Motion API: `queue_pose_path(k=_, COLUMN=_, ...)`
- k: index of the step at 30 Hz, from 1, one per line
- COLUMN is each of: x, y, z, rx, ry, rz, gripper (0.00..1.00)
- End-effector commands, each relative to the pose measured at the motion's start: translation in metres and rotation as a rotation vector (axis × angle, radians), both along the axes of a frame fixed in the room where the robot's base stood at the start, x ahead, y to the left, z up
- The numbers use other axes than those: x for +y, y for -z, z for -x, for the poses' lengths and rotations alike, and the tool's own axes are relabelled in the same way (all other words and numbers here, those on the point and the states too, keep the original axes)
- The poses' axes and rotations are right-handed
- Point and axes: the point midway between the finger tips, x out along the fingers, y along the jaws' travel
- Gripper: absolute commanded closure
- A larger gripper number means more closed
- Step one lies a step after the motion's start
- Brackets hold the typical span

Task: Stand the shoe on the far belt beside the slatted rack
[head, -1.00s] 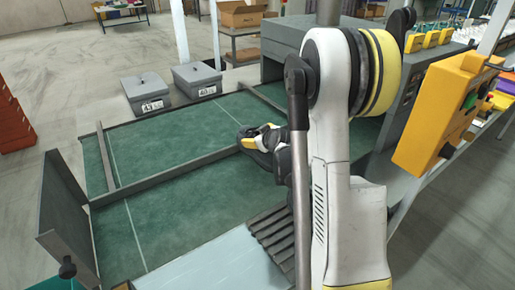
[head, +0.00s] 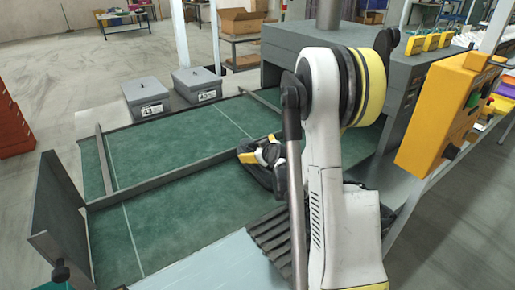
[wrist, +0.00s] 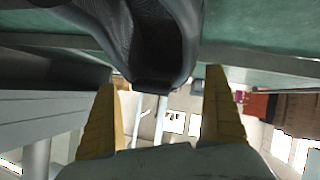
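The dark grey shoe (wrist: 155,40) fills the top middle of the wrist view, its opening facing my camera. My gripper (wrist: 160,85) has its two yellow fingers spread, one on each side of the shoe's near end, with a narrow gap visible at each side. In the head view my gripper (head: 265,153) is low over the green belt (head: 170,225), by the long divider rail. A dark shape under the fingers there seems to be the shoe, but my arm and gripper partly hide it. The slatted rack (head: 268,236) is nearer, at the belt's edge, partly behind my arm.
A grey end plate (head: 62,225) stands at the belt's left end. Two grey lidded boxes (head: 147,98) sit beyond the belt. A grey machine housing (head: 285,62) and yellow control box (head: 450,110) are to the right. The green belt left of my gripper is clear.

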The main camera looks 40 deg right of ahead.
Motion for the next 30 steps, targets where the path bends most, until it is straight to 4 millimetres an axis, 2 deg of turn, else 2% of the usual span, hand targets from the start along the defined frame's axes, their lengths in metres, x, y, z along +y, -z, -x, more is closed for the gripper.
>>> queue_pose_path(k=7, x=0.0, y=-0.001, z=0.0, rx=0.0, ry=0.0, rz=0.0, gripper=0.01)
queue_pose_path(k=11, x=0.0, y=-0.01, z=0.0, rx=0.0, ry=0.0, rz=0.0, gripper=0.01)
queue_pose_path(k=24, x=0.024, y=-0.057, z=0.08, rx=0.0, ry=0.001, rz=0.0, gripper=0.01)
queue_pose_path(k=30, x=0.032, y=-0.066, z=0.099, rx=0.001, ry=0.0, rz=-0.003, gripper=0.01)
